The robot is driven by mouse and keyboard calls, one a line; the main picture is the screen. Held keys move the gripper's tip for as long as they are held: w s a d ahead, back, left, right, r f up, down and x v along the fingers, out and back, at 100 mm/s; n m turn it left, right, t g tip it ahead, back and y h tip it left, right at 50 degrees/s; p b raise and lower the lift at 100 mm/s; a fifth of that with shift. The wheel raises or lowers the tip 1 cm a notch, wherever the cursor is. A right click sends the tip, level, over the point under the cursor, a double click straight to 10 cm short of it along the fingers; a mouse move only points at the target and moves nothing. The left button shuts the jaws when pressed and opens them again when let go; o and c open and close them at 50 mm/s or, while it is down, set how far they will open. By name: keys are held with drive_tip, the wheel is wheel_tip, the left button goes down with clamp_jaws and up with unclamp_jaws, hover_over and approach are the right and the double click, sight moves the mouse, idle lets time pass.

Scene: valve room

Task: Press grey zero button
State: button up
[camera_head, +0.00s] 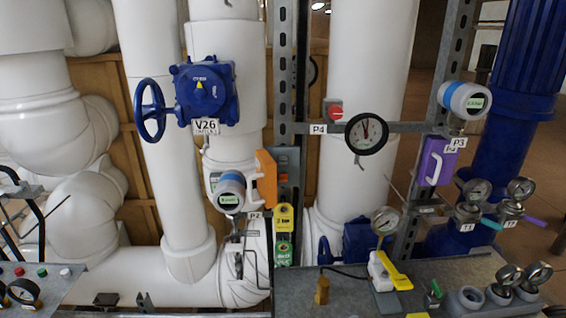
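I cannot make out with certainty which part is the grey zero button. My gripper is not in view.
A blue valve V26 with handwheel (150,110) stands upper left. A dial gauge P4 (367,133) hangs at centre. A grey bench (340,300) at the lower right carries a yellow-handled white device (388,271), a brass fitting (322,290) and several gauges. White pipes fill the back.

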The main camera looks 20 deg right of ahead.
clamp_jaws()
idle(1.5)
